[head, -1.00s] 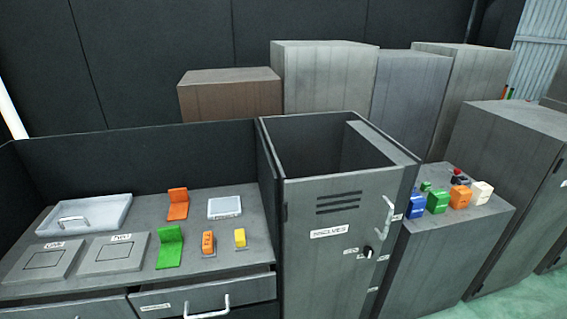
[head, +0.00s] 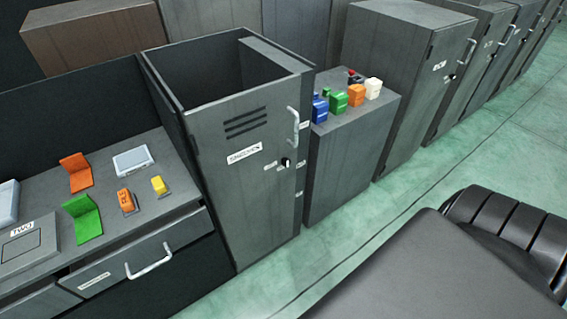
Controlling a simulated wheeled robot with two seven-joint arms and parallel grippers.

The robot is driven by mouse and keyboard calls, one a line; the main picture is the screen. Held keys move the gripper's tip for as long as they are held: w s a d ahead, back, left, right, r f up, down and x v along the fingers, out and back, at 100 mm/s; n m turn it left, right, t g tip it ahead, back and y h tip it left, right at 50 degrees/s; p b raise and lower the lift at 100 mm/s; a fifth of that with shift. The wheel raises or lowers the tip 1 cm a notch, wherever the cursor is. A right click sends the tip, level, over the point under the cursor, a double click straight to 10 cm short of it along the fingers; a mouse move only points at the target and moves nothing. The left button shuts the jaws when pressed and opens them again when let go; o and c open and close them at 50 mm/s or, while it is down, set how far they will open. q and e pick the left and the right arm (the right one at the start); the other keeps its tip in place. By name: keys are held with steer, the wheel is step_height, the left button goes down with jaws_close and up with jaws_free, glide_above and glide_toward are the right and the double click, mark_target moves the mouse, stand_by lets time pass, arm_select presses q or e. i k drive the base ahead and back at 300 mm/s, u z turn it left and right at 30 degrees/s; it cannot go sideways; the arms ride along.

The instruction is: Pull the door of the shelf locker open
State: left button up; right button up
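The shelf locker (head: 190,115) is a tall grey box with an open top, in the middle left of the head view. Its door (head: 245,200) is shut and faces me, with dark vent slots and a white label (head: 244,154) whose lettering is hard to read. A pale vertical handle (head: 293,125) is near the door's upper right edge. A dark round knob (head: 285,162) sits below the handle. Neither gripper is in view.
A workbench with a drawer (head: 150,262) and several coloured blocks stands left of the locker. A lower cabinet (head: 345,160) with coloured items on top stands to its right, then a taller cabinet (head: 410,80). Green floor (head: 430,180) lies open in front.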

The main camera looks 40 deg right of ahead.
mark_target(240, 141)
steer(key=u, duration=0.1)
steer(key=k, duration=0.4)
steer(key=z, duration=1.3)
steer(key=i, duration=1.35)
steer(key=z, duration=0.75)
